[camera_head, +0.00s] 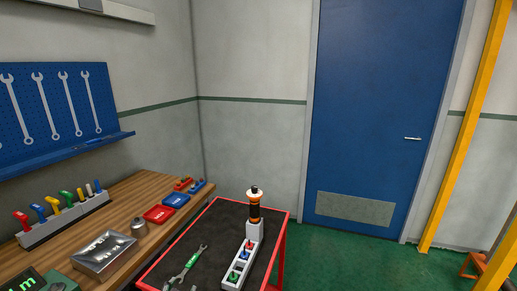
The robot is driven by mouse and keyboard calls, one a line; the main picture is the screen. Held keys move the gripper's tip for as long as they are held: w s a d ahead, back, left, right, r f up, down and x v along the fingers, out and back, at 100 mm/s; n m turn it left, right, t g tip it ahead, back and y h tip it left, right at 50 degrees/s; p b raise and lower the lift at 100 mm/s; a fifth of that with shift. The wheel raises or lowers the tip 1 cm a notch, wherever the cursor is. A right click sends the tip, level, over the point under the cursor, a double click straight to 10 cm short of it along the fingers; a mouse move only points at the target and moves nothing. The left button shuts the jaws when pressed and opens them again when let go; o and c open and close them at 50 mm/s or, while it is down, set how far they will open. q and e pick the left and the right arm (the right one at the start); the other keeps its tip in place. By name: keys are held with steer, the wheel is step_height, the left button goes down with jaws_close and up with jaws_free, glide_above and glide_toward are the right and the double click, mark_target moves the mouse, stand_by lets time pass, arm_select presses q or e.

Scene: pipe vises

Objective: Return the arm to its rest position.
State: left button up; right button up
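Neither of my grippers nor either arm shows in the head view. A red-rimmed cart (222,216) with a dark top stands at the bottom centre. On it, a wrench with green parts (186,267) lies on the left. A light grey block (235,275) with red, blue and green pieces stands to the right of the wrench. An orange and black upright cylinder (254,207) with a white top stands on a light grey base at the block's far end. No pipe vise can be made out for certain.
A wooden workbench (126,204) runs along the left wall. It bears a rack of coloured-handled tools (66,220), a metal tin (104,251), a red tray (159,214) and a blue tray (176,200). A yellow post (463,140) stands right of the blue door (380,100). Green floor is clear before the door.

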arm_select(q)
steer(key=s+f+n+g+h, duration=0.1)
steer(key=s+f+g, duration=0.35)
steer(key=s, duration=0.35)
steer(key=s+f+n+g+h, duration=0.1)
steer(key=s+f+g, duration=0.2)
steer(key=s+f, duration=0.35)
steer(key=s+f+g, duration=0.1)
steer(key=s+f, duration=0.1)
steer(key=f, duration=1.3)
steer(key=s+f, duration=0.2)
steer(key=f, duration=1.4)
steer(key=s+a+f, duration=0.2)
steer(key=s+f, duration=0.8)
steer(key=s, duration=0.1)
steer(key=s+a+f+m+g, duration=0.1)
steer(key=s+a+f, duration=0.2)
steer(key=s+f, duration=0.6)
steer(key=shift+s+f+y, duration=0.4)
steer(key=shift+s, duration=0.65)
steer(key=shift+a+g, duration=0.1)
steer(key=shift+g, duration=0.15)
